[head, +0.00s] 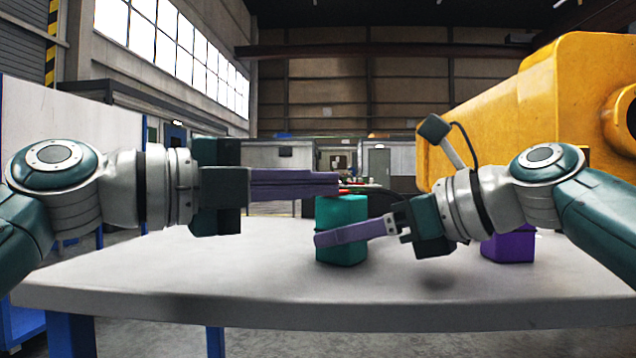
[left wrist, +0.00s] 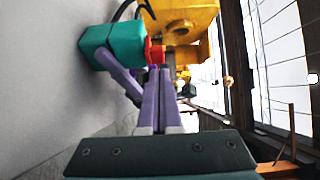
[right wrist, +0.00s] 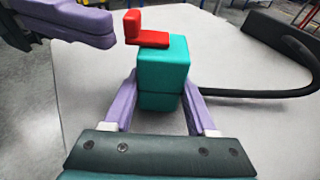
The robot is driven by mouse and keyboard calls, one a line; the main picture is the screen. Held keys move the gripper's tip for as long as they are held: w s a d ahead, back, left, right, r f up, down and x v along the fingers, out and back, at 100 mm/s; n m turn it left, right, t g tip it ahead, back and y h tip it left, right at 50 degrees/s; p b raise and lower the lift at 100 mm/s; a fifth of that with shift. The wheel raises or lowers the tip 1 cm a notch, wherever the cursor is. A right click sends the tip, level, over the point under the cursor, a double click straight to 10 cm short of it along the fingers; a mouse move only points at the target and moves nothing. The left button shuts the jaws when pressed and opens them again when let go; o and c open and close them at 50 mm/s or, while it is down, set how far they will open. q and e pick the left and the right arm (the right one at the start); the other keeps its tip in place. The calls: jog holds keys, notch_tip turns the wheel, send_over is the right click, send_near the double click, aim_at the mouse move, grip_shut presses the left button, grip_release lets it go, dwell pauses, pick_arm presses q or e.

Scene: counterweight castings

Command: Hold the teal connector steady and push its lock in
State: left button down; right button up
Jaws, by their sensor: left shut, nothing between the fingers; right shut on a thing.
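The teal connector (head: 342,222) stands upright on the table, and it also shows in the right wrist view (right wrist: 163,75). Its red lock (right wrist: 147,38) is an L-shaped piece at its top, sticking out to the left with a raised tab. In the left wrist view the red lock (left wrist: 154,53) is just beyond my left fingertips. My left gripper (head: 338,185) is shut and empty at the height of the connector's top; the right wrist view shows a small gap between its tips and the lock. My right gripper (right wrist: 160,90) is shut on the connector, one finger along each side.
The grey table (head: 200,275) is mostly clear on the left. A purple block (head: 508,247) stands behind my right arm. A black cable (right wrist: 255,93) runs right from beside the connector. A large yellow machine (head: 560,100) stands at back right.

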pick_arm(q)
jog(key=shift+w, duration=0.15)
jog(key=shift+w+d, duration=0.2)
jog(key=shift+w, duration=1.1)
jog(key=shift+f, duration=0.1)
